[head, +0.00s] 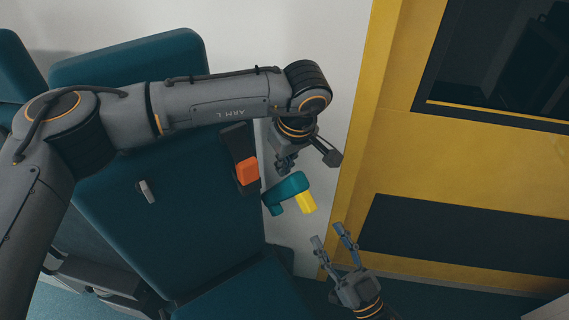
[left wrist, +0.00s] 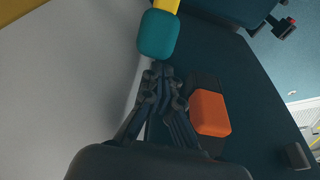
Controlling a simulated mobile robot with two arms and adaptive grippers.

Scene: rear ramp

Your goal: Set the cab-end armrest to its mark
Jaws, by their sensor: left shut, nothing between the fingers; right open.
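The armrest (head: 288,186) is a short teal pad beside the seat back; it also shows just beyond my left fingertips in the left wrist view (left wrist: 158,35). A yellow block (head: 306,202) sits at its right end and shows at the top of the left wrist view (left wrist: 166,5). An orange block (head: 247,171) on a dark bracket (head: 238,143) is on the seat back's edge. My left gripper (head: 285,167) is shut and empty just above the teal pad; I cannot tell whether it touches. My right gripper (head: 331,236) is open and empty, below and right of the yellow block.
A teal seat back (head: 140,215) fills the left, with a small grey knob (head: 146,191). A pale wall (head: 335,70) stands behind. A yellow partition (head: 440,150) with dark panels rises at the right. Free room lies between my right gripper and the armrest.

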